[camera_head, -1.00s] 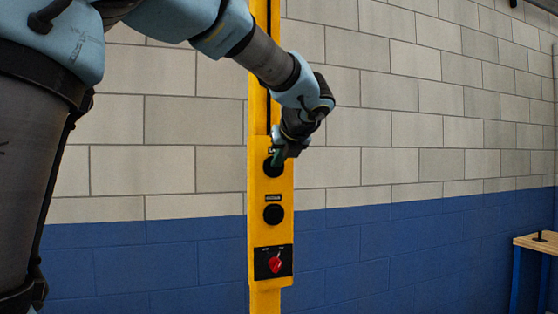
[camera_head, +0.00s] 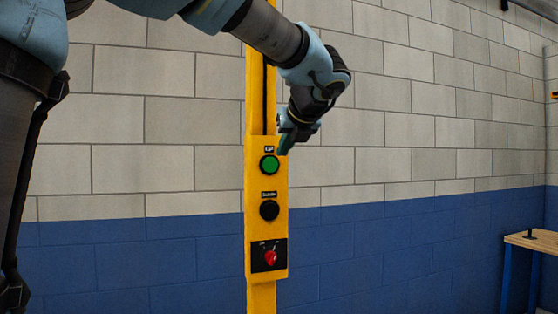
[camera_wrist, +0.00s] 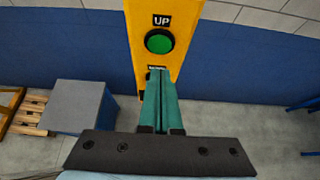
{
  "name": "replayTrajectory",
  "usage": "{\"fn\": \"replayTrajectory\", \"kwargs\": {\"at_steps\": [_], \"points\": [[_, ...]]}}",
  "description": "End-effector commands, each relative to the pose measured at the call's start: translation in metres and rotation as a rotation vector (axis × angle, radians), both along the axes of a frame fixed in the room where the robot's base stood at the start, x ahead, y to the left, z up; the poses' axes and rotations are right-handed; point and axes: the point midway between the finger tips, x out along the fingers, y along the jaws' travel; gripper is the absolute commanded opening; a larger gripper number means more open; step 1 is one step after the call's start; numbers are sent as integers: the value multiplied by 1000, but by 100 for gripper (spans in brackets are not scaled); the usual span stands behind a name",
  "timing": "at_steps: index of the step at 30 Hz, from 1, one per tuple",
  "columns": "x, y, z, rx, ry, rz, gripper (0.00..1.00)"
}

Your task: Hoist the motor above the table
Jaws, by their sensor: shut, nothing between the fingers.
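A yellow control panel (camera_head: 252,204) stands in front of the wall; it also shows in the wrist view (camera_wrist: 188,30). Its top button, labelled UP, is green (camera_head: 269,167) and shows in the wrist view (camera_wrist: 159,41) too. Below it are a black button (camera_head: 269,210) and a red rotary switch (camera_head: 271,258). My gripper (camera_head: 284,149) is shut and empty, just above and right of the green button in the head view. In the wrist view its teal fingertips (camera_wrist: 157,71) appear just below the button. No motor is in view.
A wooden-topped table (camera_head: 535,241) stands at the far right. In the wrist view, a grey box (camera_wrist: 78,105) and a wooden pallet (camera_wrist: 30,110) are on the floor at left. A brick wall (camera_head: 400,110) is behind the panel.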

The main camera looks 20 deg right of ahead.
Motion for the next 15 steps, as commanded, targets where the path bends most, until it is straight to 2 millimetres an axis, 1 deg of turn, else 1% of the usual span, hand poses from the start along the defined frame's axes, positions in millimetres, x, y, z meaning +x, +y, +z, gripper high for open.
{"fn": "replayTrajectory", "kwargs": {"at_steps": [1, 6, 10, 15], "points": [[-9, 0, 4, -4, -2, -4, 0], [-30, 3, 17, -3, -2, -3, 0], [-40, 4, 23, -2, 0, -3, 0], [-43, 4, 25, 0, 1, -2, 0]]}}
